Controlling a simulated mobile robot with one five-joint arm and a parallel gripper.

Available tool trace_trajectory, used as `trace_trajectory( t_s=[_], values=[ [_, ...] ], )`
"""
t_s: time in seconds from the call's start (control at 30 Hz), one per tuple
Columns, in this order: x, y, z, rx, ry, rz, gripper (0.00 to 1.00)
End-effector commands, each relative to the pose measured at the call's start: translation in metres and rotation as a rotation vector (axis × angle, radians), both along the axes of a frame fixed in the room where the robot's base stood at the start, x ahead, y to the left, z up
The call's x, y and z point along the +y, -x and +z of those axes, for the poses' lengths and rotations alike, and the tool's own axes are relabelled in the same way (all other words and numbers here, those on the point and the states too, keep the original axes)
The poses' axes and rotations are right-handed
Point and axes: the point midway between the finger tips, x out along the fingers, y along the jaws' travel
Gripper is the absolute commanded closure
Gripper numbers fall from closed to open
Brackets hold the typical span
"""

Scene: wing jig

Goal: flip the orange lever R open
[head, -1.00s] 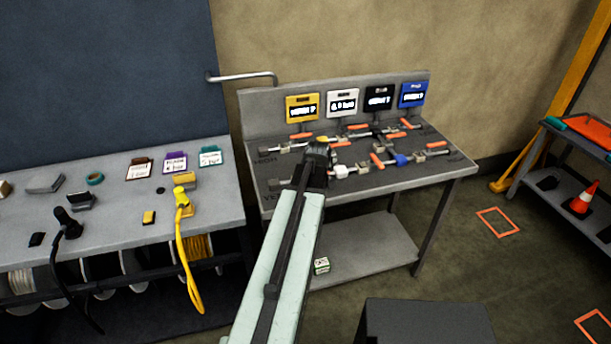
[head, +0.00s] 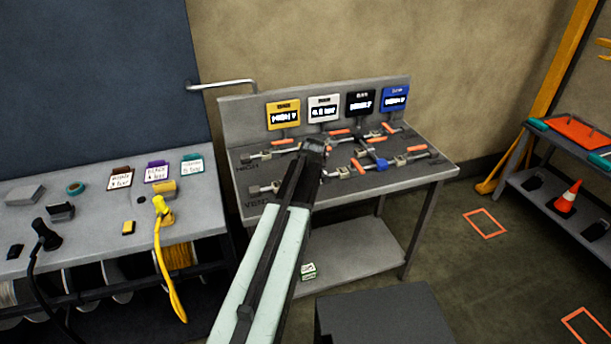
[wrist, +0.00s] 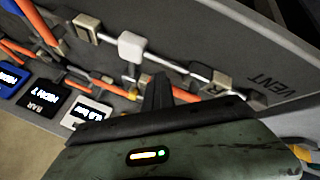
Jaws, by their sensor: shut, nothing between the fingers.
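A block marked R (wrist: 215,82) sits on a metal rod near the VENT lettering in the wrist view. An orange lever (wrist: 184,94) lies nearly along the rod beside this block. My gripper fingers (wrist: 157,88) are shut and empty. They overlap part of the orange lever in the wrist view; I cannot tell whether they touch it. In the head view my gripper (head: 315,148) is over the bench valves, and my arm hides part of the VENT line and its lever.
The grey bench (head: 420,178) carries several rods with orange levers and a blue knob (head: 375,163). A white knob (wrist: 131,46) is close to my fingers. Yellow, white, black and blue display signs (head: 283,114) stand at the bench back. A side table (head: 90,225) is at left.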

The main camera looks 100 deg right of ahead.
Motion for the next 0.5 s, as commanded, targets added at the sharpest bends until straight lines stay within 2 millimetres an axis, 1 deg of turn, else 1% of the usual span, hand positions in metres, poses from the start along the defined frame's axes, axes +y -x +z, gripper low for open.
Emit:
trace_trajectory(
  t_s=[0.1,0.5],
  values=[
    [-0.0031,0.0044,0.0005,0.002,0.005,-0.005,1.00],
    [-0.0044,0.0062,0.0010,0.003,0.008,-0.008,1.00]
  ],
)
